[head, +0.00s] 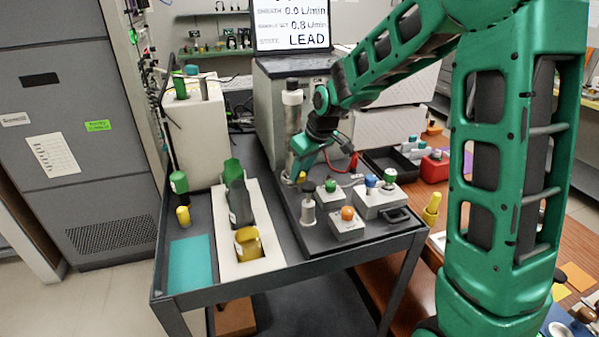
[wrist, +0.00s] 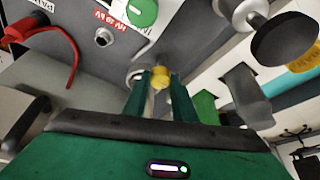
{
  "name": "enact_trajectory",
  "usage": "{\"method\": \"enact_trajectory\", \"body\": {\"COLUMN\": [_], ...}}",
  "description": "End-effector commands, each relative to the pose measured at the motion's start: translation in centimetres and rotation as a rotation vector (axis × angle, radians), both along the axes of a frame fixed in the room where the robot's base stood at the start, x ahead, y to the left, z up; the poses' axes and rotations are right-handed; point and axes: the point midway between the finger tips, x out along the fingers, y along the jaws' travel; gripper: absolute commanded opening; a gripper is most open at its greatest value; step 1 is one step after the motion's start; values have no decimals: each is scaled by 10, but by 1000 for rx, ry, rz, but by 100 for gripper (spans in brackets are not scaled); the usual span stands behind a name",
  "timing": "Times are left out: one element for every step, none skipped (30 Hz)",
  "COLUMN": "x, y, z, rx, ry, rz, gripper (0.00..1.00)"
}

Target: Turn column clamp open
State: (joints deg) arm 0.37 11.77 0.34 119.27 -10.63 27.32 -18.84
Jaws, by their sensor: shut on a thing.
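My green gripper (head: 297,170) reaches down to the foot of the upright metal column (head: 293,125), which has a dark band and a white cap. The yellow clamp (head: 302,176) shows only as a small patch in the head view. The fingers hide its sides, so its turn angle cannot be told. A pale round part shows just behind the fingers in the wrist view.
A white tray (head: 226,262) with bottles lies left. A monitor (head: 293,25) stands behind.

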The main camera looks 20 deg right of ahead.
Motion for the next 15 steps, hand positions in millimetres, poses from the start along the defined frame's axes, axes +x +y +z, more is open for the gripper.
{"method": "enact_trajectory", "body": {"x": [2,2,2,2,2,2,2,2,2,2,2,2,2,2,2], "y": [-1,-1,-1,-1,-1,-1,-1,-1,-1,-1,-1,-1,-1,-1,-1], "z": [2,2,2,2,2,2,2,2,2,2,2,2,2,2,2], "rx": [1,0,0,-1,-1,-1,-1,0,0,0,-1,-1,-1,-1,-1], "ry": [-6,-6,-6,-6,-6,-6,-6,-6,-6,-6,-6,-6,-6,-6,-6], "rz": [9,16,25,29,33,37,40,41,43,43,44,44,44,44,44], "gripper": [2,2,2,2,2,2,2,2,2,2,2,2,2,2,2]}}
